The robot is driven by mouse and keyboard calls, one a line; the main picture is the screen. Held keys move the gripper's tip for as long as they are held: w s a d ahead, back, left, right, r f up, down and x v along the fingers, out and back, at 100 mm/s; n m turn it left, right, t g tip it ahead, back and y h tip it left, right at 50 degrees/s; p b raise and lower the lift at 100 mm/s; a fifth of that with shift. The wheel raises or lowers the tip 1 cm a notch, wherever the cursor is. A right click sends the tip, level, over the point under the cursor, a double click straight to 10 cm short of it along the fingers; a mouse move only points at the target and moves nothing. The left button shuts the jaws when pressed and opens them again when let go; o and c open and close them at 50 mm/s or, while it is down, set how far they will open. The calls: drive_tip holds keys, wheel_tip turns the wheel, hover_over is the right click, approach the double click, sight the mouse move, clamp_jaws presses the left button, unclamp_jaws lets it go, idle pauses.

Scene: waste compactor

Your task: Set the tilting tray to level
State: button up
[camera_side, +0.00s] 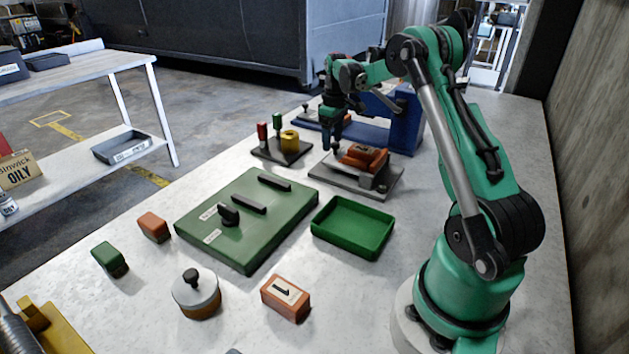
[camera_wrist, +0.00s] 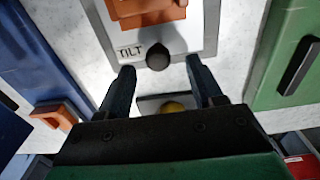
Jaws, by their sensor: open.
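The orange-brown tilting tray (camera_side: 363,156) sits on a grey base plate (camera_side: 386,190) below my gripper in the side view; its exact tilt is hard to tell. In the wrist view part of the tray (camera_wrist: 145,12) shows at the top edge. A black rounded knob (camera_wrist: 158,57) stands beside a label reading TILT (camera_wrist: 130,51) on the base. My gripper (camera_wrist: 160,72) is open, its two dark fingers apart with the knob between and just beyond their tips. In the side view my gripper (camera_side: 334,147) hangs at the tray's left end, and the knob cannot be made out there.
A dark plate with red and green handles and a yellow cylinder (camera_side: 290,139) stands left of the base. A blue machine (camera_side: 408,110) is behind it. A green tray (camera_side: 352,228) and a green panel with black bars (camera_side: 222,242) lie nearer the camera.

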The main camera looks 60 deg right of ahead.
wheel_tip(320, 180, up, 5)
drive_tip(key=shift+r, duration=0.1)
idle(0.3)
drive_tip(key=shift+a, duration=0.2)
drive_tip(key=a+r+t+h, duration=0.1)
drive_tip(key=a+r+t, duration=0.35)
drive_tip(key=a, duration=1.25)
drive_tip(key=s+a+t, duration=0.1)
drive_tip(key=s+a, duration=0.2)
drive_tip(key=a, duration=0.2)
drive_tip(key=s+a+f+t+y, duration=0.1)
drive_tip(key=s+a, duration=0.3)
drive_tip(key=a, duration=0.2)
drive_tip(key=shift+s+a+f, duration=0.25)
drive_tip(key=shift+a+f, duration=0.05)
